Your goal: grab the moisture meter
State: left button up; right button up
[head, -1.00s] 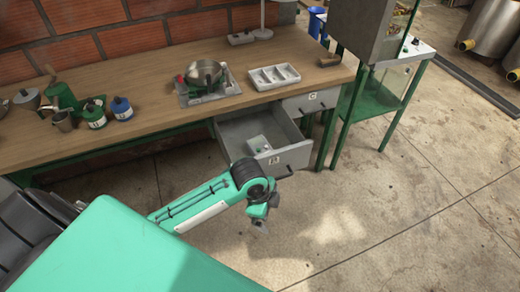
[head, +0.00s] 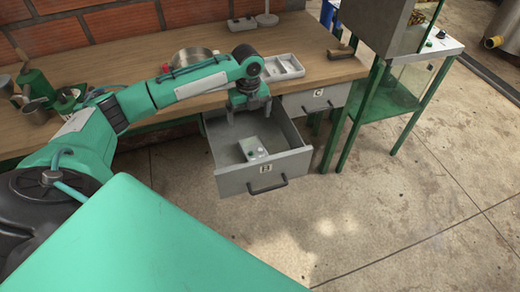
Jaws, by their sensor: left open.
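A small pale box-shaped device with dark and green spots on top, which looks like the moisture meter (head: 254,149), lies inside the open drawer (head: 226,178) marked with a letter label. My left gripper (head: 248,115) is open, pointing down over the back part of the drawer. It is behind and above the device and apart from it. Nothing shows between its fingers. My right gripper is not in view.
The wooden bench (head: 310,45) carries a metal pan (head: 190,58), a white divided tray (head: 284,66) and several small containers at left. A closed drawer C (head: 318,101) is to the right. A green stand (head: 385,100) stands beyond it. The floor in front is clear.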

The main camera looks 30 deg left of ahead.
aim_at(253, 148)
pick_arm(q)
jog(key=f+b, duration=0.1)
jog(key=f, duration=0.3)
jog(key=f+b, duration=0.1)
jog(key=f, duration=0.3)
jog(key=f+b, duration=0.1)
jog(key=f, duration=0.2)
jog(key=shift+w+f, duration=0.35)
jog(key=shift+f, duration=0.05)
jog(key=f, duration=0.4)
jog(key=shift+s+d+f, duration=0.15)
jog(key=shift+d+f, duration=0.15)
jog(key=shift+f, duration=0.35)
jog(key=shift+r, duration=0.1)
jog(key=c, duration=1.2)
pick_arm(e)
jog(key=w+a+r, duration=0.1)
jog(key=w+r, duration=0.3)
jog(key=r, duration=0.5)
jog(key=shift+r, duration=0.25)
pick_arm(q)
jog(key=shift+c, duration=0.2)
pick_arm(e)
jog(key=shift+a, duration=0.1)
